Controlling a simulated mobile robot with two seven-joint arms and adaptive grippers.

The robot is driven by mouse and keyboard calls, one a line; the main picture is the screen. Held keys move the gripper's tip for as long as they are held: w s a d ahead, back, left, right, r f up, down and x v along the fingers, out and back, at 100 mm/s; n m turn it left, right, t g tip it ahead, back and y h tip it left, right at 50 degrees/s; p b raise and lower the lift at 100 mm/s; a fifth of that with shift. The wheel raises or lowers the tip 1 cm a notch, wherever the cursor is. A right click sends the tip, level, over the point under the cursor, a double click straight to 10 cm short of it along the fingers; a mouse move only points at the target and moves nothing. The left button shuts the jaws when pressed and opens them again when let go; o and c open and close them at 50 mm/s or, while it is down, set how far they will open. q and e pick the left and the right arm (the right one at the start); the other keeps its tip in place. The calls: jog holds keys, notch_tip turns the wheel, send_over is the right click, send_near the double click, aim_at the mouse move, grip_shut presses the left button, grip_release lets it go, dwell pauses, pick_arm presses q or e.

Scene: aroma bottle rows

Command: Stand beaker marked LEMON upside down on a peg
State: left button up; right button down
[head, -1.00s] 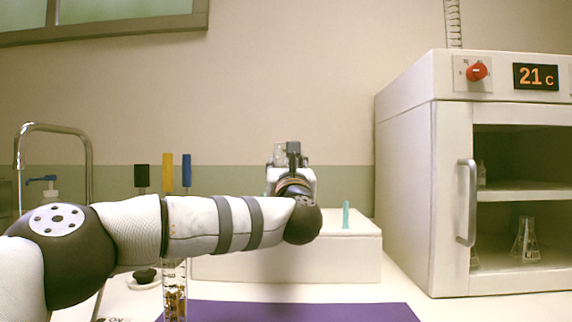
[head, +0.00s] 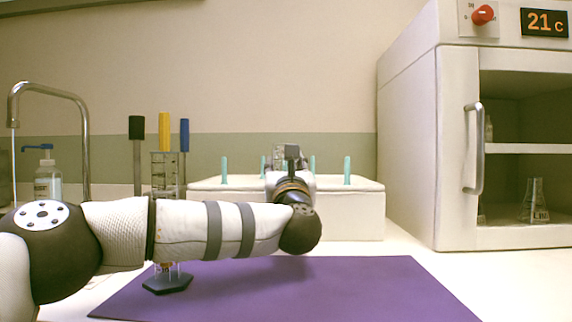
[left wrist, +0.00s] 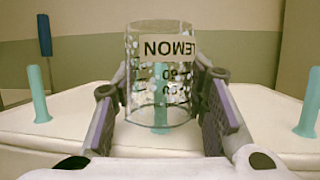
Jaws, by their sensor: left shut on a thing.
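The clear glass beaker marked LEMON (left wrist: 146,78) is in the left wrist view, held between the fingers of my left gripper (left wrist: 162,88). The gripper is shut on its sides. Lettering shows doubled through the glass, some of it inverted. A teal peg (left wrist: 161,117) shows through the beaker's lower part; I cannot tell whether it is inside or behind. Other teal pegs stand left (left wrist: 38,93) and right (left wrist: 309,102). My right gripper is out of view.
A purple mat (head: 330,285) lies in front of the block. A white cabinet (head: 410,150) with flasks inside stands at right. At left are a tap (head: 85,130), a pump bottle (head: 47,180) and a glass cylinder (head: 166,172) with coloured-handled tools near it, partly behind my arm.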

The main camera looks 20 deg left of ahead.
pick_arm(q)
jog(key=shift+f, duration=0.7)
jog(key=o, duration=1.2)
jog(key=shift+s, duration=0.1)
jog(key=shift+o, duration=0.2)
jog(key=v, duration=0.7)
jog(key=shift+s+r, duration=0.3)
jog(key=shift+s, duration=0.05)
jog(key=shift+r, duration=0.2)
